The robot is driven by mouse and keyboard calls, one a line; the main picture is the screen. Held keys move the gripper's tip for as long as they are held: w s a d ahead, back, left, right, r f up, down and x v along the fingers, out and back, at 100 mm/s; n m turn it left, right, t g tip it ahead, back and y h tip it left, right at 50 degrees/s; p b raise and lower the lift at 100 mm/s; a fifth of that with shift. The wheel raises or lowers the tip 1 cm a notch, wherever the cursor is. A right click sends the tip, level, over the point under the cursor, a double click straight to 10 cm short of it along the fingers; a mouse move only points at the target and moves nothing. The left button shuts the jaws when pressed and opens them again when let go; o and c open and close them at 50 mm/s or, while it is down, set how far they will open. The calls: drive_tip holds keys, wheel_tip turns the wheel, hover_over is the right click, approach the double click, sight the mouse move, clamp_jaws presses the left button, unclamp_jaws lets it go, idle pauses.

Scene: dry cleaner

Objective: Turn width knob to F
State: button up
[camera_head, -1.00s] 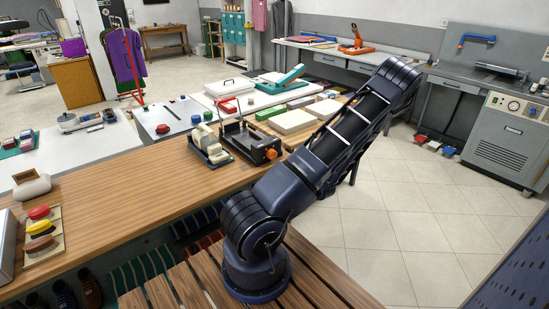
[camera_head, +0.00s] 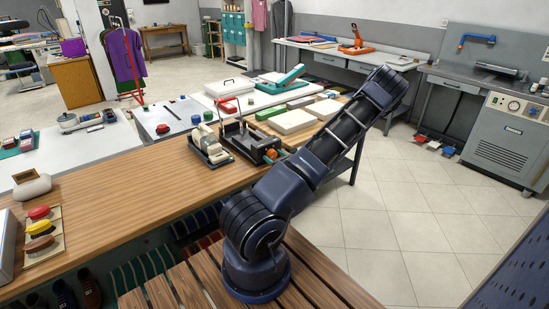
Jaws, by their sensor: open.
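A black device (camera_head: 246,148) with upright levers stands on the wooden counter, left of my arm. An orange knob (camera_head: 271,154) is on its right side. It may be the width knob, but no letters or pointer can be read at this size. My arm rises from the slatted bench and leans up to the right, its upper end near the back right table. My gripper cannot be made out; the arm's far part is hidden or out of the picture.
A tray with pale blocks (camera_head: 208,146) stands left of the device. White boxes (camera_head: 292,121) lie behind it. A board with red, yellow and brown pieces (camera_head: 42,232) lies at the left. The wooden counter (camera_head: 140,190) between is largely clear. Tiled floor is free at right.

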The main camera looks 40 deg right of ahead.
drive_tip(key=shift+c, duration=0.2)
drive_tip(key=c, duration=0.9)
drive_tip(key=shift+c, duration=0.2)
